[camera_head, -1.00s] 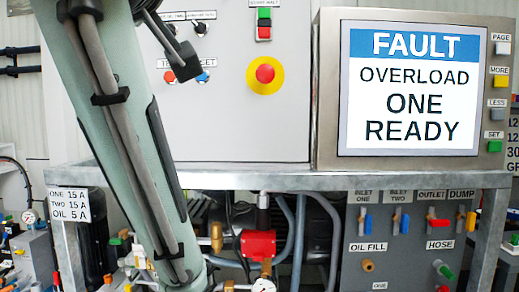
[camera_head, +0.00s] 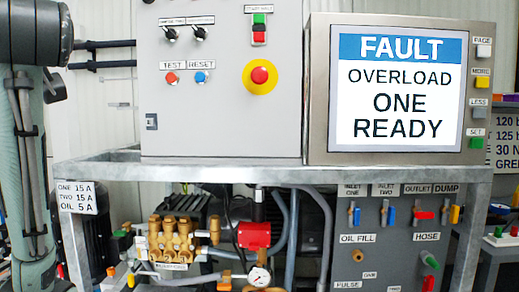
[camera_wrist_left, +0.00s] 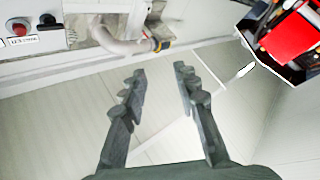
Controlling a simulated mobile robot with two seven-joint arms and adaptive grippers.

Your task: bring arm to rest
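My left arm (camera_head: 30,150) stands along the left edge of the head view, and its gripper is outside that view. In the left wrist view my left gripper (camera_wrist_left: 160,72) is open, with its two fingers apart and nothing between them. Pale floor or wall panels lie behind the fingers. My right arm and right gripper show in neither view.
A grey control cabinet (camera_head: 220,110) and a display (camera_head: 400,90) reading FAULT, OVERLOAD, ONE READY stand on a metal frame (camera_head: 120,168). Below are a brass pump (camera_head: 172,240) and a valve panel (camera_head: 390,240). In the wrist view, a red object (camera_wrist_left: 288,38) is upper right.

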